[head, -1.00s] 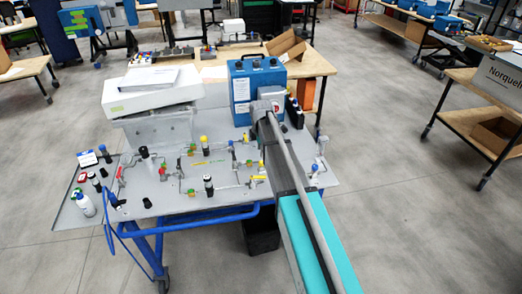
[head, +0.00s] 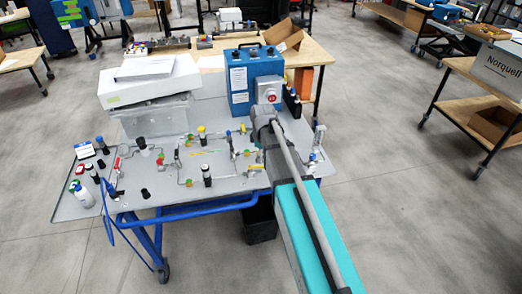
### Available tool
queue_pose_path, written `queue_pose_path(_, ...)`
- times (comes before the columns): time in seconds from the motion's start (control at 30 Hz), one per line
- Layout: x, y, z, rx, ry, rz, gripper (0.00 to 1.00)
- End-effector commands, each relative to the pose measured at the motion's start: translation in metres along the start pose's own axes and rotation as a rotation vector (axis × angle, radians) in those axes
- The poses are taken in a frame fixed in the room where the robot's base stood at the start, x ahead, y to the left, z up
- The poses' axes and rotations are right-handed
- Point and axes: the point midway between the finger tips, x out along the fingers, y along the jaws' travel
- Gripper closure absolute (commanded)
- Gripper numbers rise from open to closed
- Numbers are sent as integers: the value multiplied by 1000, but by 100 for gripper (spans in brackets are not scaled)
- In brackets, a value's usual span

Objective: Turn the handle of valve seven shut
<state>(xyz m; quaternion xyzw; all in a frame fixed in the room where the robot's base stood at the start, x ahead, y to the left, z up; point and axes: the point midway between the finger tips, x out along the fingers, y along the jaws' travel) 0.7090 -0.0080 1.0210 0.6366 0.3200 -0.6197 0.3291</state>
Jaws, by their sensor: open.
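A grey panel (head: 225,186) on a blue trolley carries pipework with several small valves. One valve handle is red (head: 117,164), at the left. A yellow handle (head: 256,167) sits at the right, close to my arm. I cannot read any numbers, so I cannot tell which is valve seven. My arm reaches in from the lower right, and its far joint is over the right part of the panel, in front of the blue box. My gripper's fingers cannot be made out; the arm hides that spot.
The blue box (head: 240,103) with a red button (head: 272,97) stands behind the panel's right side. A white unit (head: 150,86) stands at back left. Bottles (head: 83,194) and a blue hose (head: 112,228) are at the left edge. Open floor (head: 390,220) lies to the right.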

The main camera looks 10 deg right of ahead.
Motion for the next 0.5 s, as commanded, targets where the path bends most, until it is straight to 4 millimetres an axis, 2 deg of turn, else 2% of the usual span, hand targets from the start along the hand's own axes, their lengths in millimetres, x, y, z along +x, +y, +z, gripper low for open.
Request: queue_pose_path(0.5,11,-46,28,332,10,10,43)
